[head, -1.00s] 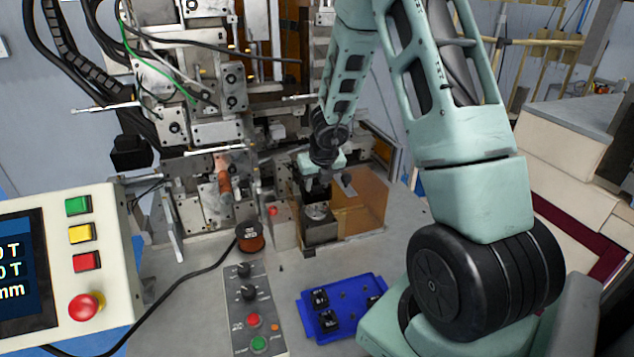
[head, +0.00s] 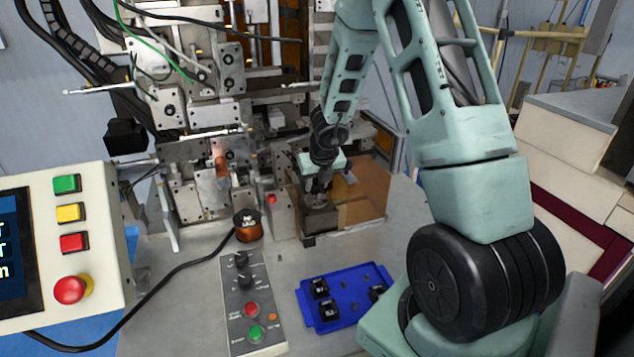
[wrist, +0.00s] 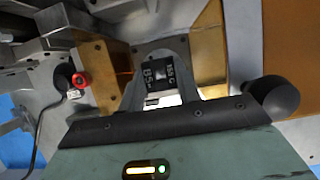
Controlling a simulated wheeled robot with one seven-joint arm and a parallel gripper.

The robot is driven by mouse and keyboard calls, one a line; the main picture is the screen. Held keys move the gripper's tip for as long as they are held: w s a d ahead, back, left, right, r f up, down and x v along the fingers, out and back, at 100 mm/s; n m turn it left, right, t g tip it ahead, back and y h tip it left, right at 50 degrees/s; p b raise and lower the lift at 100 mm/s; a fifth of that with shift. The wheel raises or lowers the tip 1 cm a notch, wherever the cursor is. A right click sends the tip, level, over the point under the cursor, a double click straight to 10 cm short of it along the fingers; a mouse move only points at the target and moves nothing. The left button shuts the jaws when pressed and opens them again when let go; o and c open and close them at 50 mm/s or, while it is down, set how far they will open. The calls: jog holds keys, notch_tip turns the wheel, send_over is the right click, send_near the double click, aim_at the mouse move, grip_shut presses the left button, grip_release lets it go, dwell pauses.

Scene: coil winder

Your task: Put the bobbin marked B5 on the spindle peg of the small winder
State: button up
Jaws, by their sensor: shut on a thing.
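My gripper (head: 318,193) is down at the small winder (head: 320,222), a grey block with an amber panel beside it. In the wrist view my gripper (wrist: 160,80) is shut on a dark bobbin whose top label reads B5 (wrist: 152,77). The B5 bobbin is between the two fingers, over the winder's grey block (wrist: 160,46). The spindle peg is hidden beneath the bobbin and gripper, so I cannot tell whether the bobbin is around it or just above it.
A blue tray (head: 350,313) with black bobbins (head: 328,309) lies in front. A copper-wire spool (head: 248,226) and a grey button box (head: 246,300) stand left of it. The amber panel (head: 365,190) is close to my gripper's right. A large machine fills the back left.

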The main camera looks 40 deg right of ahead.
jog(key=shift+f, duration=0.2)
dwell(0.5)
jog(key=shift+f+b, duration=0.95)
jog(key=shift+b, duration=0.15)
jog(key=o, duration=1)
jog(key=shift+o, duration=0.2)
jog(key=shift+r, duration=0.1)
jog(key=p+v, duration=1.1)
jog(key=v, duration=0.6)
jog(key=shift+s, duration=0.15)
jog(key=shift+r, duration=0.1)
